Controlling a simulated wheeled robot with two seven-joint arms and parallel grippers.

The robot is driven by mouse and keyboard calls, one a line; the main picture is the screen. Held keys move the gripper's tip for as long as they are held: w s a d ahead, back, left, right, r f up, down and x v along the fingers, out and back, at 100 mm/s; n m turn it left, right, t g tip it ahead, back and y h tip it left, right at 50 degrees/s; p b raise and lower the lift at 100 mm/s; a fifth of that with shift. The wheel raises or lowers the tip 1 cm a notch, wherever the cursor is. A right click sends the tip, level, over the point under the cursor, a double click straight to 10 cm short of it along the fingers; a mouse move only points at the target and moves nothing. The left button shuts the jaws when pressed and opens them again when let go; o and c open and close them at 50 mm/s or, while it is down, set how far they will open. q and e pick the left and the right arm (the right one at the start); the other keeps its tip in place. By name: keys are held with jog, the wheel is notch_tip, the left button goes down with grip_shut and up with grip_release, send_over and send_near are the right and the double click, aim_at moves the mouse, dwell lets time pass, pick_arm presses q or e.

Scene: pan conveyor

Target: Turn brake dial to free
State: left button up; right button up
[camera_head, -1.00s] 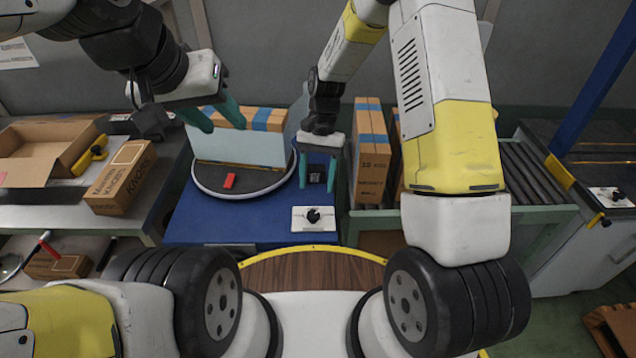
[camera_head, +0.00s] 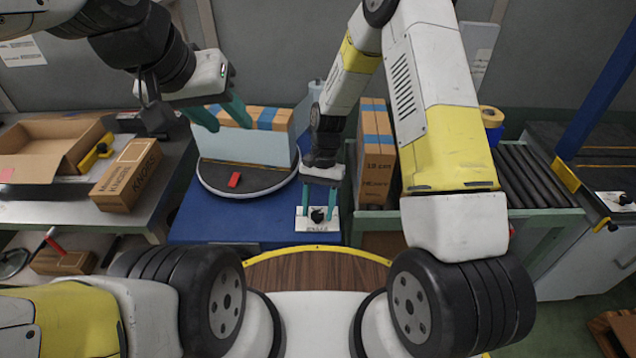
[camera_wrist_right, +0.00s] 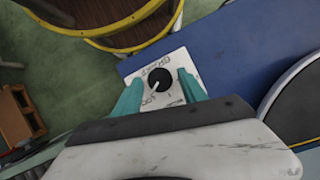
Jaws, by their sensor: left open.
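The brake dial is a black knob (camera_head: 318,214) on a white plate (camera_head: 304,226) at the front right of the blue table. In the right wrist view the knob (camera_wrist_right: 159,79) shows a white pointer line, and the plate carries lettering, partly hidden. My right gripper (camera_head: 319,212) is over the plate, its teal fingers apart on either side of the knob. In the right wrist view the fingers (camera_wrist_right: 158,90) stand open with a gap to the knob. My left gripper (camera_head: 222,117) is open near the top of the box on the round turntable.
A grey turntable (camera_head: 222,189) with a red block (camera_head: 234,180) and a grey panel stands on the blue table (camera_head: 200,222). Cartons (camera_head: 375,155) stand right of my right gripper, beside a roller conveyor (camera_head: 520,178). A side table at left holds an open box (camera_head: 45,150).

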grip_shut()
jog(key=shift+n, duration=0.3)
jog(key=n, duration=0.1)
jog(key=n+h, duration=0.1)
jog(key=n, duration=0.1)
jog(key=n+h, duration=0.1)
jog(key=shift+a, duration=0.25)
jog(key=n+h, duration=0.1)
jog(key=n, duration=0.4)
jog(key=shift+a+n+t+h, duration=0.15)
jog(key=shift+n+t+h, duration=0.25)
jog(key=n+t+h, duration=0.1)
jog(key=n, duration=0.2)
jog(key=shift+s+a+n, duration=0.1)
jog(key=shift+n, duration=0.2)
jog(key=n+t, duration=0.1)
jog(key=n, duration=0.2)
jog(key=shift+s+n+h, duration=0.15)
jog(key=shift+n+h, duration=0.15)
jog(key=shift+n, duration=0.1)
jog(key=n+t, duration=0.1)
jog(key=n, duration=0.2)
jog(key=n+t, duration=0.1)
jog(key=n, duration=0.1)
jog(key=shift+s+n+t, duration=0.2)
jog(key=shift+n+t, duration=0.2)
jog(key=shift+n, duration=0.3)
